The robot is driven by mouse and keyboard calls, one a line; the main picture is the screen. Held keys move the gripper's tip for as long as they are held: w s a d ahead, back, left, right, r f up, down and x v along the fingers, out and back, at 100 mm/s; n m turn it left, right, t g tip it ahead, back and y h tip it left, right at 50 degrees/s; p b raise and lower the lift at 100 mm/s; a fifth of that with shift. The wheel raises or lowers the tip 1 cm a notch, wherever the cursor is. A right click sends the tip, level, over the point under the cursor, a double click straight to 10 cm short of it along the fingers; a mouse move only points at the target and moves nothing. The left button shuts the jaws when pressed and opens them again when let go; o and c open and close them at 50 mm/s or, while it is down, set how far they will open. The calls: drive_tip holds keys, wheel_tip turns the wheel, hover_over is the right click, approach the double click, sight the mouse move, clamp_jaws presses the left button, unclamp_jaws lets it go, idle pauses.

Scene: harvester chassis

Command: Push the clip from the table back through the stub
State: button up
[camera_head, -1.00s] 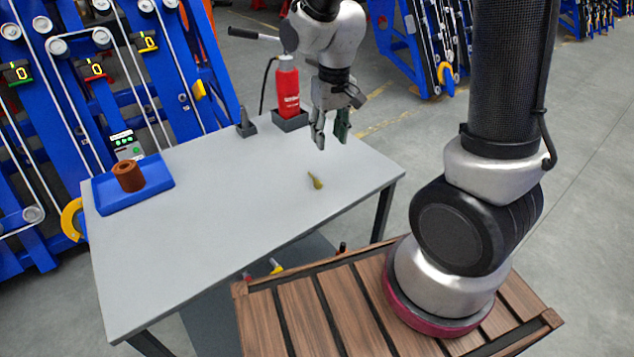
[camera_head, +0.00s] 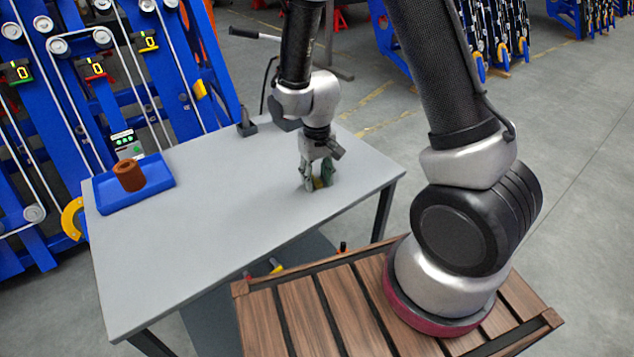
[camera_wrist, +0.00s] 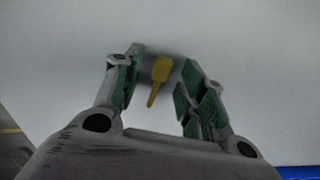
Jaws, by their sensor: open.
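The clip (camera_wrist: 159,75) is a small yellow-brass pin with a wider head, lying on the grey table. In the wrist view it lies between my gripper's (camera_wrist: 155,88) open fingers, apart from both green pads. In the head view my gripper (camera_head: 319,186) is low at the table's right part, and only a bit of the clip (camera_head: 318,183) shows between the fingers. The stub (camera_head: 128,174) is a brown upright cylinder with a hole in its top, standing in a blue tray (camera_head: 164,180) at the table's left.
The grey table (camera_head: 215,215) is clear between the tray and my gripper. A small dark holder (camera_head: 246,127) stands at the back edge. A counter box (camera_head: 126,145) stands behind the tray. Blue machine frames (camera_head: 185,75) with rollers rise behind the table.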

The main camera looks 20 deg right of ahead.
clamp_jaws()
drive_tip(key=shift+r, duration=0.15)
